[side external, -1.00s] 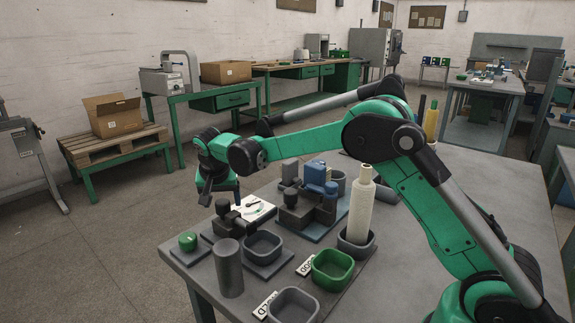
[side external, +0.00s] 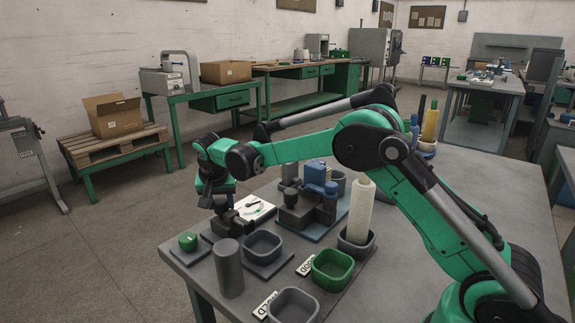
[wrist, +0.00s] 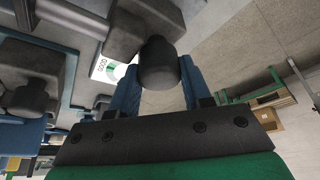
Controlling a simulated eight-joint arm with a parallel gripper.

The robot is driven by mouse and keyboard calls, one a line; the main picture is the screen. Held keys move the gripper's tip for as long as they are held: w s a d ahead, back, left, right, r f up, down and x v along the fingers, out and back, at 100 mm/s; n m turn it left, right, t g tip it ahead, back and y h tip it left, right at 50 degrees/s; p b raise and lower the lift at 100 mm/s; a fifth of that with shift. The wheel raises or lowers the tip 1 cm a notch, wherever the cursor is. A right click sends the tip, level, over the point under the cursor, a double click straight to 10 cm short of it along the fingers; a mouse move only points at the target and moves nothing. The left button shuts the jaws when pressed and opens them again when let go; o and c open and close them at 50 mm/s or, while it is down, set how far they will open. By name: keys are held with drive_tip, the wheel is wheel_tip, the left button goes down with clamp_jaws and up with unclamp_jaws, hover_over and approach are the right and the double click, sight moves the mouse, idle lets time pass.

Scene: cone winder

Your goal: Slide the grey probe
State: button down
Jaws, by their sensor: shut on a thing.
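The grey probe (wrist: 158,64) shows in the wrist view as a dark rounded knob between my two blue fingers. My gripper (wrist: 158,82) is shut on it, one finger at each side. In the side external view my gripper (side external: 222,204) is low at the table's far left edge, over the dark gauge block (side external: 228,224). The probe is mostly hidden there by the fingers. A white plate with a green mark (side external: 257,207) lies right beside the block; its green mark also shows in the wrist view (wrist: 112,70).
A grey cylinder (side external: 228,268) and a green knob (side external: 188,242) stand in front. Grey trays (side external: 262,246) and a green tray (side external: 333,268) lie to the right. A dark fixture with a blue part (side external: 316,178) and a tall pale cone (side external: 360,210) stand behind.

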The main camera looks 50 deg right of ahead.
drive_tip(key=shift+w, duration=1.35)
drive_tip(key=shift+c, duration=1.9)
unclamp_jaws()
drive_tip(key=shift+v, duration=2.8)
drive_tip(key=shift+s+r, duration=0.1)
